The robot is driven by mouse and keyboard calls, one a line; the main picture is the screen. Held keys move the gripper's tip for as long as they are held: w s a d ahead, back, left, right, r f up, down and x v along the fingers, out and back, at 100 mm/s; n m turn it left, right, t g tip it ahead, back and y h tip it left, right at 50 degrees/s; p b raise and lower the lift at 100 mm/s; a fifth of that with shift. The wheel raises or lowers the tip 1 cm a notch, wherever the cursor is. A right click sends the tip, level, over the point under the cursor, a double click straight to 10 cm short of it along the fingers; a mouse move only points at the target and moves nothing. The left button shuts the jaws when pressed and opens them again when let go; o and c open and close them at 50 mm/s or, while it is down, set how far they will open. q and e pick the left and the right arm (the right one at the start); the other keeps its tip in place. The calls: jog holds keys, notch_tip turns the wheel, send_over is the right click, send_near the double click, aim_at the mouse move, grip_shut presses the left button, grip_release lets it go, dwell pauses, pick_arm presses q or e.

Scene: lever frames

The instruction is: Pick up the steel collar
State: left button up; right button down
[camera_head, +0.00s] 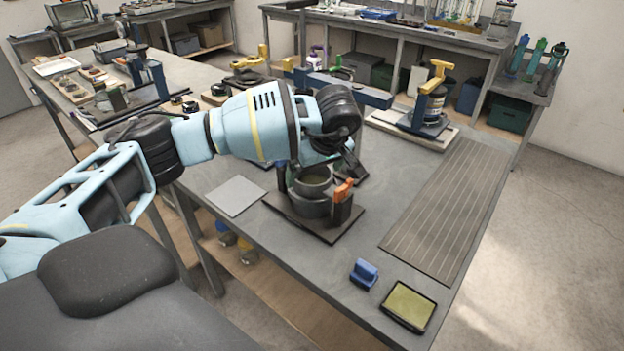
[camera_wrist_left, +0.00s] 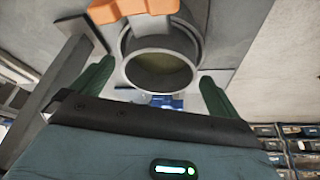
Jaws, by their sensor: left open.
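The steel collar (camera_head: 311,186) is a short grey ring. It sits upright in a round grey holder on a dark square base plate (camera_head: 335,232) on the table. An orange lever (camera_head: 343,190) stands on a dark post beside it; the lever (camera_wrist_left: 132,9) also shows in the left wrist view. My left gripper (camera_head: 318,172) is over the collar, open, with its dark green fingers on either side of the collar (camera_wrist_left: 160,72) in the wrist view. Whether the fingers touch it I cannot tell. My right gripper is not in view.
A flat grey plate (camera_head: 236,195) lies left of the fixture. A blue block (camera_head: 364,273) and a yellow-green pad (camera_head: 408,306) lie near the front edge. A ribbed mat (camera_head: 447,212) covers the right side. A yellow-handled fixture (camera_head: 430,110) stands behind.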

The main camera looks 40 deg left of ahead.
pick_arm(q)
jog(key=shift+x, duration=1.05)
jog(key=shift+w+r, duration=0.1)
jog(key=c, duration=1.3)
jog(key=shift+r, duration=0.1)
notch_tip(320, 180, up, 10)
